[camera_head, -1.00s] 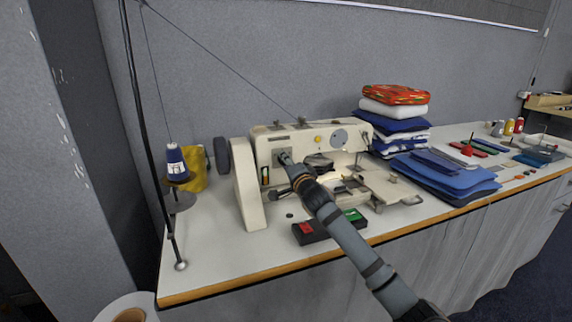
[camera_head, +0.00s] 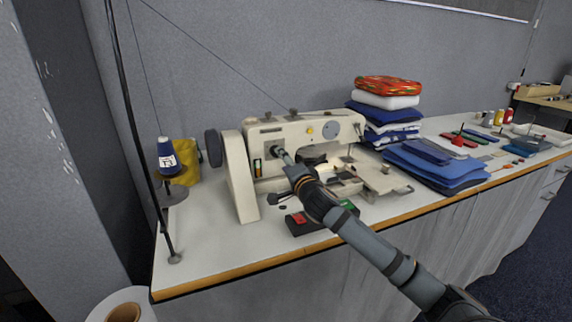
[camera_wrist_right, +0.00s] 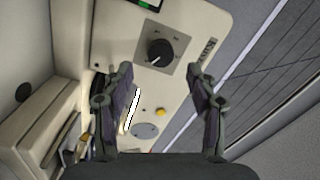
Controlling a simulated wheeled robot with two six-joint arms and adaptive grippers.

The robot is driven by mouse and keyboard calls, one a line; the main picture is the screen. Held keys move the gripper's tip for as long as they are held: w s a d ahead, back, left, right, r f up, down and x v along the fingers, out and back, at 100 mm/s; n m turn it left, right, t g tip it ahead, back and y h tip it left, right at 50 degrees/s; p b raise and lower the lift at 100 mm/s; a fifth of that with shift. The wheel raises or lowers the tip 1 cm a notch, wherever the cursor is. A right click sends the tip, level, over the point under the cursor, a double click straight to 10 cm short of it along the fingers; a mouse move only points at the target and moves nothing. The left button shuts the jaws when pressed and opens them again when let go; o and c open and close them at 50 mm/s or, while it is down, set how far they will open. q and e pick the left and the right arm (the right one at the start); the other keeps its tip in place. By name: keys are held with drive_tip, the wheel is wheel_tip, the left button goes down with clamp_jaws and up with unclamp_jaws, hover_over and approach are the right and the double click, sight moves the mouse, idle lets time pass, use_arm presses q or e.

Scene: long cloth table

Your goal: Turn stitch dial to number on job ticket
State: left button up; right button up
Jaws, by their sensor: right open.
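The stitch dial is a black round knob (camera_wrist_right: 160,52) with a pale pointer line, on a grey square plate marked around it, in the right wrist view. The plate is on the front of the cream sewing machine (camera_head: 242,178). My right gripper (camera_wrist_right: 160,72) is open, its two fingers spread on either side of the dial and apart from it. In the head view my right gripper (camera_head: 284,156) is in front of the plate and partly covers it. I cannot make out a job ticket or the dial's numbers. My left gripper is not in view.
A blue thread spool (camera_head: 166,151) with a white label stands left of the machine, beside a thin black pole. A black box with red and green buttons (camera_head: 298,219) lies before the machine. Folded blue cloths (camera_head: 437,165) and a stack are at right.

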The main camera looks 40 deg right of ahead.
drive_tip(key=shift+v, duration=1.15)
